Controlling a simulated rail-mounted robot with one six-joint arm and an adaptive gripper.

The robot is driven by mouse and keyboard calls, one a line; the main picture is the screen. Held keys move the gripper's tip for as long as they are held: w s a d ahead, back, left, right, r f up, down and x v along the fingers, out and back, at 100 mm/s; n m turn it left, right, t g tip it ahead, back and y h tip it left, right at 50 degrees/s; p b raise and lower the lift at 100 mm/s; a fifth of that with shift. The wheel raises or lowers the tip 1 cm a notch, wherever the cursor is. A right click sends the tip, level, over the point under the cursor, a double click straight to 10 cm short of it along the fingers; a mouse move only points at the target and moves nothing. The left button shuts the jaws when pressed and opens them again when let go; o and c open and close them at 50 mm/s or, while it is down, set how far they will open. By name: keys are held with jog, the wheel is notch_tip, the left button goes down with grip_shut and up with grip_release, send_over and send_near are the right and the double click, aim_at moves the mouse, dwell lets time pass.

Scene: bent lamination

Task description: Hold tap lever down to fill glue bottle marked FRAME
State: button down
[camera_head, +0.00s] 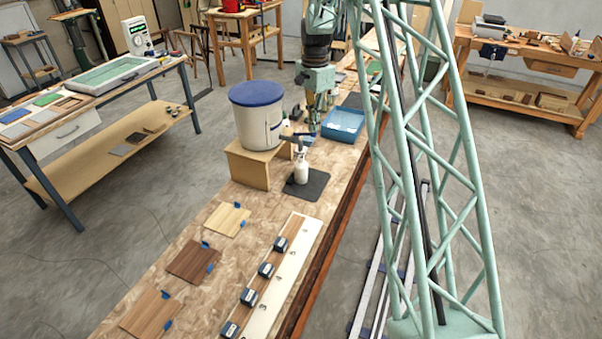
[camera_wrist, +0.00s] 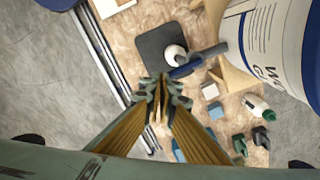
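A white glue bucket (camera_head: 257,125) with a blue lid stands on a wooden stand (camera_head: 240,168); its printed side shows in the wrist view (camera_wrist: 272,40). A tap with a dark lever (camera_wrist: 203,60) sticks out from its lower side. A white bottle (camera_head: 301,171) stands upright under the tap on a dark mat (camera_head: 318,184); it also shows in the wrist view (camera_wrist: 174,53). No FRAME marking is readable on it. My gripper (camera_wrist: 161,82) has its fingertips together with nothing visible held. It is near the tap lever, apparently apart from it.
A blue tray (camera_head: 343,123) lies behind the bottle on the bench. Several small items, including another white bottle (camera_wrist: 257,107), lie near the bucket. Wood pieces (camera_head: 194,262) and a white strip with dark blocks (camera_head: 285,262) cover the front of the bench (camera_head: 216,213).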

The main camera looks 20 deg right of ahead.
jog(key=shift+f+b, duration=0.6)
jog(key=shift+f, duration=0.8)
jog(key=shift+r, duration=0.1)
dwell(4.9)
jog(key=shift+r+p, duration=1.8)
jog(key=shift+r, duration=2.15)
